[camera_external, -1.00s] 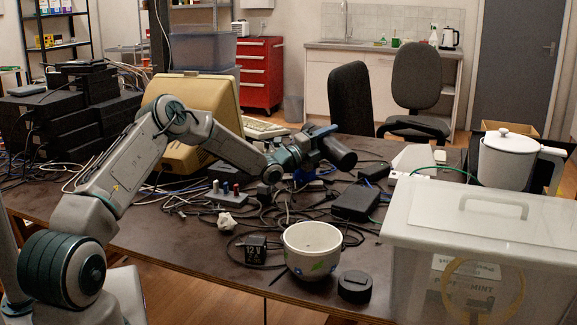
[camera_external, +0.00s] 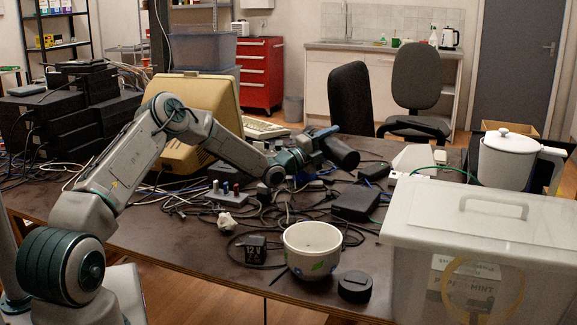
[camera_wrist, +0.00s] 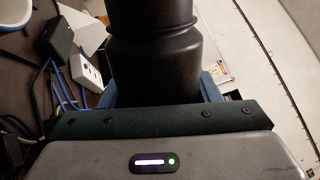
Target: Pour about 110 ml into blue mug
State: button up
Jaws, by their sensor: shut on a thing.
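My gripper (camera_external: 318,143) is shut around a black bottle-like container (camera_external: 341,153) above the cluttered table. The container leans strongly, its visible end toward the lower right. In the wrist view the container's ribbed black body (camera_wrist: 155,50) stands between the blue fingers and runs out of the top of the frame, so its mouth is hidden. A blue-rimmed, pale-inside object (camera_wrist: 14,14) is cut off at the upper left of the wrist view; it may be the blue mug. I cannot clearly make out the blue mug in the external view. No liquid stream is visible.
Cables, adapters and a black box (camera_external: 355,205) crowd the table (camera_external: 150,232). A white patterned bowl (camera_external: 312,250) and a black disc (camera_external: 354,287) stand at the front edge. A clear lidded bin (camera_external: 470,255) and white lidded jug (camera_external: 507,160) are at the right. A beige monitor (camera_external: 215,100) stands behind my arm.

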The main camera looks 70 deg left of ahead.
jog(key=shift+d+r+n, duration=0.1)
jog(key=shift+d+n, duration=0.05)
jog(key=shift+n, duration=0.25)
dwell(1.4)
jog(key=m+b, duration=0.1)
jog(key=d+m+h+b, duration=0.1)
jog(key=m, duration=0.1)
jog(key=shift+f, duration=0.35)
jog(key=shift+f+m+b, duration=0.15)
jog(key=shift+m+b, duration=0.45)
jog(key=shift+m, duration=0.3)
jog(key=shift+d+m+h, duration=0.15)
jog(key=shift+m+h, duration=0.15)
jog(key=shift+h, duration=0.1)
jog(key=shift+a+f+m, duration=0.2)
jog(key=shift+m, duration=0.1)
jog(key=shift+a+r+m+h, duration=0.15)
jog(key=shift+m+h, duration=0.25)
jog(key=shift+m, duration=0.3)
jog(key=shift+b, duration=0.3)
